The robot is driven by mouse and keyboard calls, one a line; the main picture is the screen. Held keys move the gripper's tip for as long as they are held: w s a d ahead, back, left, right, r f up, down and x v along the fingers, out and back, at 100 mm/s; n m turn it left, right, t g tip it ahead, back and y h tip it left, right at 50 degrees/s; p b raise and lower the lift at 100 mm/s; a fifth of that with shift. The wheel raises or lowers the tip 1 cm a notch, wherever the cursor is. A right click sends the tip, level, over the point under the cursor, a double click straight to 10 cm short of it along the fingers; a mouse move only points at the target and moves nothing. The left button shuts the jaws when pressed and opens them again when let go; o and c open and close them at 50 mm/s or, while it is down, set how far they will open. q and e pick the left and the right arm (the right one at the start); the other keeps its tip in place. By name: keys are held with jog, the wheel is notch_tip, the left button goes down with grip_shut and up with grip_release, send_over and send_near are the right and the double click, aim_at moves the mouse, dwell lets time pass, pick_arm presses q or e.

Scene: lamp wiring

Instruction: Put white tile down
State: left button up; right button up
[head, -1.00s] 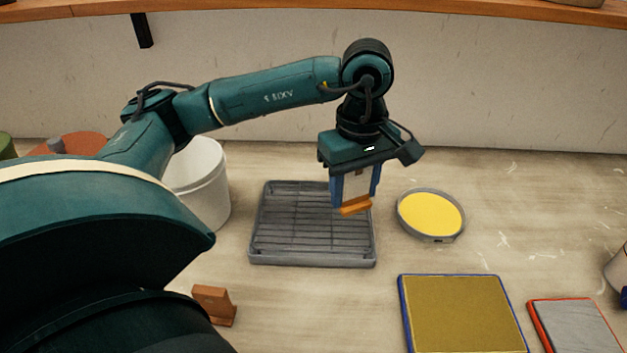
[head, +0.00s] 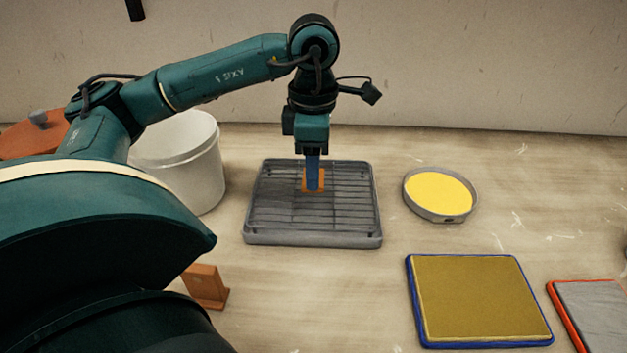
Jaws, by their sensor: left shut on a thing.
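My left gripper (head: 313,186) points straight down at the grey drying rack (head: 350,215). It is shut on a small tile (head: 322,181). The part of the tile that shows is orange, on both sides of the blue finger, and the finger hides its middle. The tile is low over the back half of the rack, left of its centre. I cannot tell whether it touches the bars. No other tile shows on the rack. My right gripper is not in view.
A white bucket (head: 190,170) stands left of the rack. A round dish of yellow (head: 440,192) is to its right. A blue-edged mat (head: 478,300) and a red-edged grey one (head: 597,315) lie front right. A wooden block (head: 205,287) stands front left.

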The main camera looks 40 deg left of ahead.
pick_arm(q)
notch_tip(320, 180, down, 4)
jog(key=shift+f, duration=0.1)
jog(key=shift+f, duration=0.1)
jog(key=o, duration=1)
